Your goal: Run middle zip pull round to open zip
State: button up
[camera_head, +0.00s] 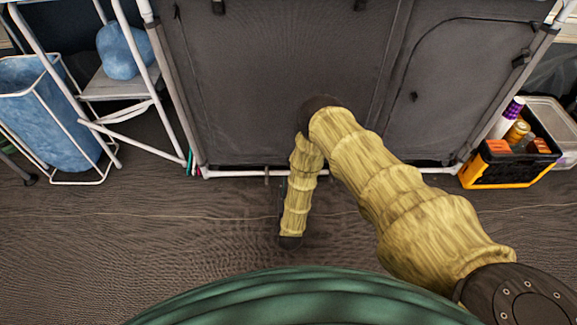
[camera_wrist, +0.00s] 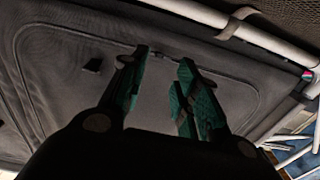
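A dark grey fabric cabinet front (camera_head: 270,80) fills the upper middle of the head view. In the wrist view its panel (camera_wrist: 65,50) carries a rounded zip seam. A dark tab (camera_wrist: 92,65) hangs on the panel left of my fingers. A small dark piece beside the left fingertip may be a zip pull; I cannot tell whether it touches. My gripper (camera_wrist: 163,72) shows two teal-padded fingers apart, with grey panel between them. I see nothing held. In the head view the arm's dark end (camera_head: 290,242) hangs low before the cabinet; the fingers cannot be made out there.
White tubes (camera_wrist: 235,20) frame the cabinet. A white rack with a blue bin (camera_head: 45,110) and blue bundle (camera_head: 125,50) stands left. A black and orange toolbox (camera_head: 505,175) sits at the lower right corner. The dark floor (camera_head: 130,225) in front is clear.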

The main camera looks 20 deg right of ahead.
jog(key=b+x, duration=0.3)
jog(key=x, duration=0.5)
jog(key=shift+f, duration=0.15)
jog(key=shift+b+x, duration=0.3)
jog(key=shift+x, duration=0.55)
jog(key=shift+c, duration=0.4)
grip_shut()
